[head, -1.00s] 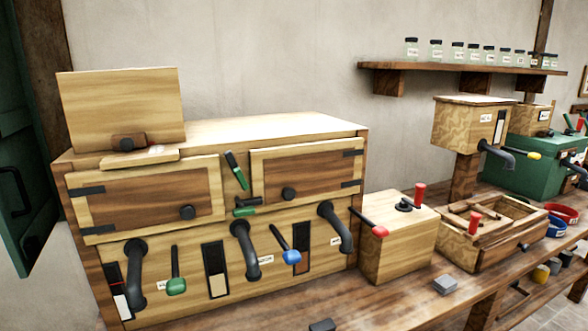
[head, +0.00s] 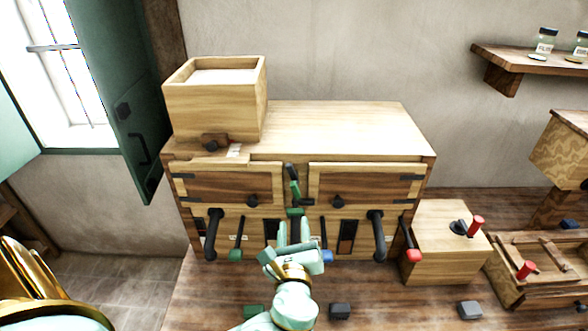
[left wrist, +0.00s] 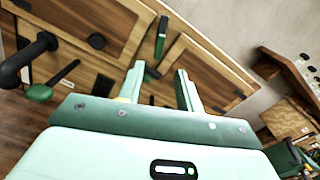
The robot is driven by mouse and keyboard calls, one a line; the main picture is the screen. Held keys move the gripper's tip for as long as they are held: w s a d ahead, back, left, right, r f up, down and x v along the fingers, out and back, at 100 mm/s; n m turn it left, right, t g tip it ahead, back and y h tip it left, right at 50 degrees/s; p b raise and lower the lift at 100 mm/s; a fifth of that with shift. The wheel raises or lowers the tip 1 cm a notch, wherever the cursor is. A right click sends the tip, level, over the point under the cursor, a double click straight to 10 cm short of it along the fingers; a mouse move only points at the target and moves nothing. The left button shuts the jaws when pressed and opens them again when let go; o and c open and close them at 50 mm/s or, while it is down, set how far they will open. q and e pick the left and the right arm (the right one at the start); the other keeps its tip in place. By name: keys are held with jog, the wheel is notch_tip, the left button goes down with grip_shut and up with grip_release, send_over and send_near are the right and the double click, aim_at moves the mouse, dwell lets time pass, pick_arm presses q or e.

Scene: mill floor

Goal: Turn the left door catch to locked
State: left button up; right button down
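Two dark catches with green parts sit on the post between the cabinet's two doors. The upper catch (head: 292,183) is long and slanted, nearly upright; the lower catch (head: 295,212) lies across. In the left wrist view the upper catch (left wrist: 162,36) is ahead of the fingers and the lower one (left wrist: 151,73) shows between them. I cannot tell which serves the left door. The left door (head: 230,186) and right door (head: 365,184) look shut. My left gripper (head: 294,232) is open, empty, just below and in front of the catches, apparently not touching. My right gripper is out of view.
Black curved pipes (head: 376,235), a green-tipped lever (head: 236,240) and a blue-tipped lever (head: 327,256) are on the cabinet front close by. An open wooden box (head: 215,105) stands on top. A red-handled box (head: 440,250) is right. Small blocks (head: 340,311) lie on the bench.

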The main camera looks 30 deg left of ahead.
aim_at(295, 192)
pick_arm(q)
jog(key=p+x, duration=0.1)
jog(key=x, duration=1.4)
jog(key=shift+w+a, duration=0.2)
grip_shut()
